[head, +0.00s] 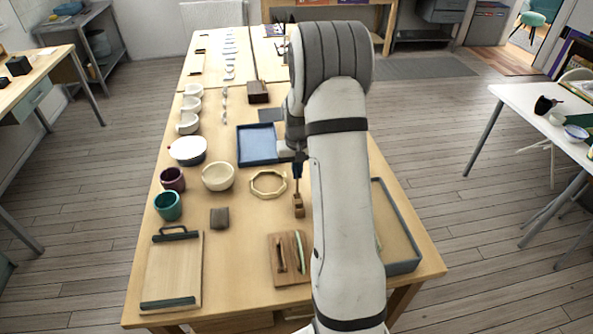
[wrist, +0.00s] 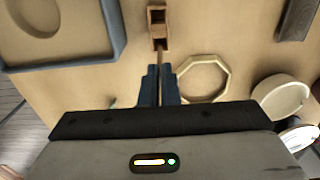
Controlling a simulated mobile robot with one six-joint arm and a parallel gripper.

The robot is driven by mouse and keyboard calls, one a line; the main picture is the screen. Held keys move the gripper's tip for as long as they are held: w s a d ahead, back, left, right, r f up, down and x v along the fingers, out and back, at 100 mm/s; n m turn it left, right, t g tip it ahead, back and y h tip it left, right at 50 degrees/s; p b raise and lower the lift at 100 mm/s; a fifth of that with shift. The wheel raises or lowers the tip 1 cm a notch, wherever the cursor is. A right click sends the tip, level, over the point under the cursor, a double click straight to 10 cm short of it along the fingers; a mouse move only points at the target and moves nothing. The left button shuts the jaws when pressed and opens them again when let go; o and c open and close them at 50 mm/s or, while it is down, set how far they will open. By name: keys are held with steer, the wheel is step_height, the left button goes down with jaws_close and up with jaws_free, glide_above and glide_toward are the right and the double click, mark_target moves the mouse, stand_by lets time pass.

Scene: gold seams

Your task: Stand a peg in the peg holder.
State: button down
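The peg holder (head: 298,207) looks like a small wooden block with openings, standing on the table just in front of my gripper. It also shows at the top of the wrist view (wrist: 158,28). My gripper (wrist: 160,72) points down, with its blue fingers close together. A thin brown peg (wrist: 160,57) shows between the fingertips, and its end appears close to the holder's edge. I cannot tell whether they touch. In the head view my gripper (head: 297,167) is partly hidden by my arm.
An octagonal ring (head: 268,184) lies left of the holder, with a cream bowl (head: 218,176) beyond it. A grey-rimmed tray (head: 417,262) is at the right, a blue tray (head: 258,160) behind. Bare table shows left of the holder.

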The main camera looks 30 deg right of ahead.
steer(key=shift+f+b, duration=2.15)
steer(key=shift+f, duration=0.35)
stand_by(2.2)
steer(key=c, duration=1.1)
jaws_free()
steer(key=shift+r+p, duration=1.7)
steer(key=shift+r, duration=1.35)
steer(key=shift+f, duration=0.1)
